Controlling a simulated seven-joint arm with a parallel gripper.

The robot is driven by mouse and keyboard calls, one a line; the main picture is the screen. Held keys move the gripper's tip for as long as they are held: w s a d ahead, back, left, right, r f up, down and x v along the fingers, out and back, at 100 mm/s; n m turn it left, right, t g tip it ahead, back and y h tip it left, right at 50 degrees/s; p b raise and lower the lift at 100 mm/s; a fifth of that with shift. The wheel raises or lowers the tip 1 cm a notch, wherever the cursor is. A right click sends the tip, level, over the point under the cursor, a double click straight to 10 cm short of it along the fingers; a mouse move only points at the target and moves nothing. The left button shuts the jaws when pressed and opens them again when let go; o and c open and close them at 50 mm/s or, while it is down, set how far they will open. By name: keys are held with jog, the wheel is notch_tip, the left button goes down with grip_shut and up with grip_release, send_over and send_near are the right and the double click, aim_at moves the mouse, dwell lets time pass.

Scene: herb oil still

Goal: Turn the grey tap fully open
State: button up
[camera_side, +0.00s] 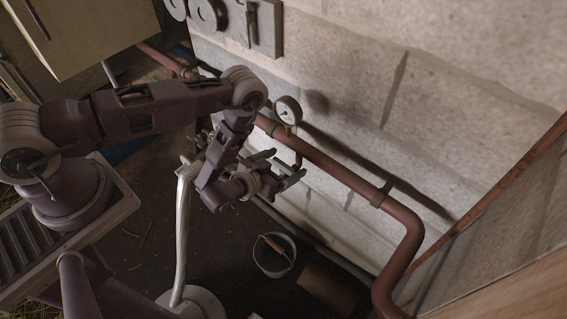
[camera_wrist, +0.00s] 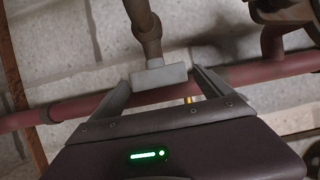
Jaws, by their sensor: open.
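In the wrist view the grey tap (camera_wrist: 158,75) shows as a pale, blocky crossbar on the end of a brownish stem (camera_wrist: 147,30). Its bar lies nearly level in the picture, slightly tilted. My gripper (camera_wrist: 161,80) is open, with one finger to the left of the bar and one to the right. The bar sits between the fingertips, and I cannot tell whether either touches it. In the side view my gripper (camera_side: 287,166) is by the wall, below the red pipe. The tap is not clearly visible there behind the fingers.
The red pipe (camera_side: 340,172) runs along the block wall and bends down at right. A round gauge (camera_side: 288,111) stands above it. A bucket (camera_side: 274,262) with a wooden grip is on the dark floor below. A pale upright pole (camera_side: 182,235) stands left of my gripper.

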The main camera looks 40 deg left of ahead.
jog(key=c, duration=1.4)
jog(key=shift+o, duration=0.2)
jog(key=n+y, duration=0.4)
jog(key=y, duration=0.1)
jog(key=shift+n+g, duration=0.3)
jog(key=shift+g, duration=0.1)
jog(key=o, duration=1.4)
jog(key=shift+c, duration=0.2)
